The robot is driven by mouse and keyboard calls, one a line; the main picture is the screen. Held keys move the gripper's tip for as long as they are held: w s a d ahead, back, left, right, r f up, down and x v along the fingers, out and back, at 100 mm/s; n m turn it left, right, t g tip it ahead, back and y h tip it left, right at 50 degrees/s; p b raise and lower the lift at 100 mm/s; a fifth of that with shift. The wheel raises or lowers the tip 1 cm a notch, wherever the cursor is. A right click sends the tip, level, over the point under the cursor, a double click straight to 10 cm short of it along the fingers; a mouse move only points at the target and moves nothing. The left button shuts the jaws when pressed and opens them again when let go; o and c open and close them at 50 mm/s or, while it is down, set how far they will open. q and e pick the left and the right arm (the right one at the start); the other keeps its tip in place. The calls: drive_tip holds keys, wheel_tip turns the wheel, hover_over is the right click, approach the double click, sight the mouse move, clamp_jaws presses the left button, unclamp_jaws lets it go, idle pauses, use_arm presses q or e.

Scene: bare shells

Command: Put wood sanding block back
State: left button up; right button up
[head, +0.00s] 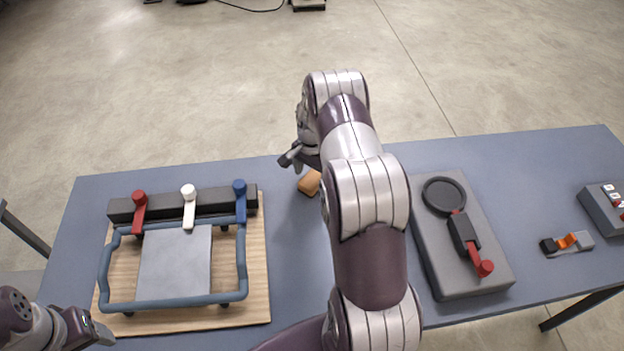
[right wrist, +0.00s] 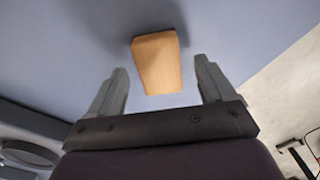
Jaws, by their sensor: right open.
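The wood sanding block (head: 309,183) is a small light-brown block on the blue table near its far edge, partly hidden by my right arm in the head view. In the right wrist view the block (right wrist: 158,62) lies on the table beyond and between my fingertips, with no finger touching it. My right gripper (right wrist: 162,88) is open and empty; in the head view it (head: 290,160) is just up and left of the block. My left gripper (head: 92,328) shows at the bottom left corner, beside the wooden board; its jaw state is unclear.
A wooden board (head: 262,270) on the left carries a blue-framed fixture with red, white and blue levers. A grey box (head: 440,240) with a black disc and red-handled lever is right of my arm. A small orange-and-grey part (head: 567,242) and a grey control box (head: 603,208) lie farther right.

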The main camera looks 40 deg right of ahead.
sight(311, 179)
wheel_tip(311, 179, up, 9)
drive_tip(key=b, duration=0.2)
drive_tip(key=s+a+r+n, duration=0.2)
drive_tip(key=a+n, duration=0.1)
drive_tip(key=a, duration=0.3)
drive_tip(key=s+a+r+n, duration=0.2)
drive_tip(key=s+a+n, duration=0.15)
drive_tip(key=a, duration=0.25)
drive_tip(key=s+a+r+n+t, duration=0.1)
drive_tip(key=s+a+n, duration=0.7)
drive_tip(key=s, duration=0.4)
drive_tip(key=shift+s+a, duration=0.15)
drive_tip(key=shift+a, duration=0.65)
drive_tip(key=shift+s+r+n, duration=0.1)
drive_tip(key=shift+r+n, duration=0.05)
drive_tip(key=shift+n, duration=0.1)
